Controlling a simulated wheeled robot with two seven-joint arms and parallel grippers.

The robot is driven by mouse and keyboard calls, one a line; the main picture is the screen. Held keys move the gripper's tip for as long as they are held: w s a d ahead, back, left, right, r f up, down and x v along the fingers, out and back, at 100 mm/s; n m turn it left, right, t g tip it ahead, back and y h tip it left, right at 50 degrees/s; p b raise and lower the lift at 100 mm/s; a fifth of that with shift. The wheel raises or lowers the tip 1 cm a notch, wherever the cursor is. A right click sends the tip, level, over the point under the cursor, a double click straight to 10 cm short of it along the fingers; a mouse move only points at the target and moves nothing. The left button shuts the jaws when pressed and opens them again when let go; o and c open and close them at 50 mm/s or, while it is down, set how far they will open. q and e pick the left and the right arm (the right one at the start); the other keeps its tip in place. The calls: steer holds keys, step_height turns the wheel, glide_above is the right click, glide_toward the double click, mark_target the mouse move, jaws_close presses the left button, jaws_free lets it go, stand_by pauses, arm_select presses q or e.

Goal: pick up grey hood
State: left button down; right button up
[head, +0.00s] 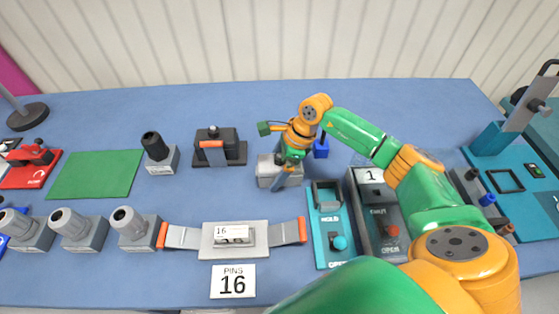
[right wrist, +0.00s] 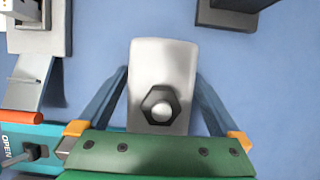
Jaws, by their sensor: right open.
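The grey hood (head: 267,172) is a light grey block on the blue table, partly hidden in the head view by my right gripper (head: 284,172). In the right wrist view the hood (right wrist: 163,65) looks like an upright-framed pale block with a dark hexagonal nut and a round stud near its lower end. My right gripper (right wrist: 163,85) is open, with one blue finger on each side of the hood. A gap of blue table shows between each finger and the hood. My left gripper is not in either view.
A teal hold/open fixture (head: 324,230) and a dark grey unit marked 1 (head: 375,225) stand close in front and to the right. A pin tray marked 16 (head: 235,240) lies in front. A black clamp block (head: 218,150) stands behind left. Table behind the hood is clear.

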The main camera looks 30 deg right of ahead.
steer(key=c, duration=1.5)
